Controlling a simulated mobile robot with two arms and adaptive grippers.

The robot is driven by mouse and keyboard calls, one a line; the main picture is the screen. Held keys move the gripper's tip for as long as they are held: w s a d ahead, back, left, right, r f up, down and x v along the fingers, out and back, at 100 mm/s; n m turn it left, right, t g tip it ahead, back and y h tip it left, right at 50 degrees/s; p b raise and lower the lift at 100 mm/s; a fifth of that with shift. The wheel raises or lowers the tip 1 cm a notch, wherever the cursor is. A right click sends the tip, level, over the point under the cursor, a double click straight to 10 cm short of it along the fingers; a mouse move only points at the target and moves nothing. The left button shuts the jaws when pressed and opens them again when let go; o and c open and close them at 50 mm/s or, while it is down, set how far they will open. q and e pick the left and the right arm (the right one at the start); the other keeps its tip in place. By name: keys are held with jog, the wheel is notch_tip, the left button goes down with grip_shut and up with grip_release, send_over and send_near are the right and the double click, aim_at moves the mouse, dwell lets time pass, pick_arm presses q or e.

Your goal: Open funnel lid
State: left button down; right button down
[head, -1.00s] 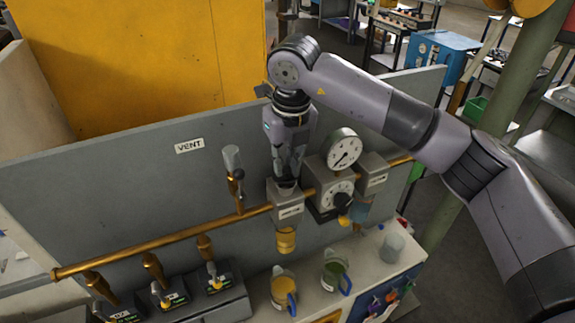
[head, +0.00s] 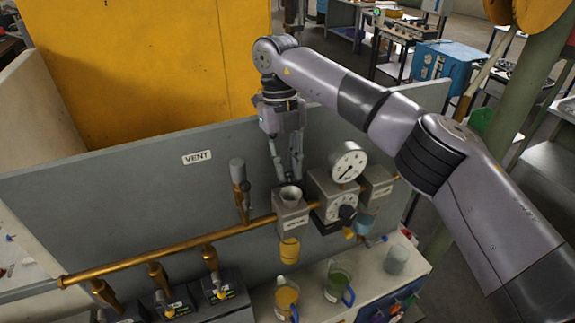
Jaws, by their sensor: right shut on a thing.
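The funnel (head: 290,193) sits on top of a grey labelled block (head: 291,213) on the brass pipe, and its round opening shows from above. My right gripper (head: 287,172) points down just above and behind the funnel, its fingers close to the rim. It is shut on the funnel lid, which is small and mostly hidden at the fingertips, so its exact tilt cannot be told. My left gripper is not in view.
A pressure gauge (head: 348,162) and dial box (head: 337,203) stand just right of the funnel. A capped upright valve (head: 239,185) stands left. The brass pipe (head: 150,257) runs along the grey panel (head: 130,190). Yellow (head: 287,298) and green (head: 338,285) jugs stand below.

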dwell(0.3)
jog(key=c, duration=1.5)
grip_release()
jog(key=shift+c, duration=0.2)
jog(key=v, duration=0.7)
jog(key=shift+r, duration=0.3)
jog(key=shift+o, duration=0.3)
jog(key=shift+w, duration=0.1)
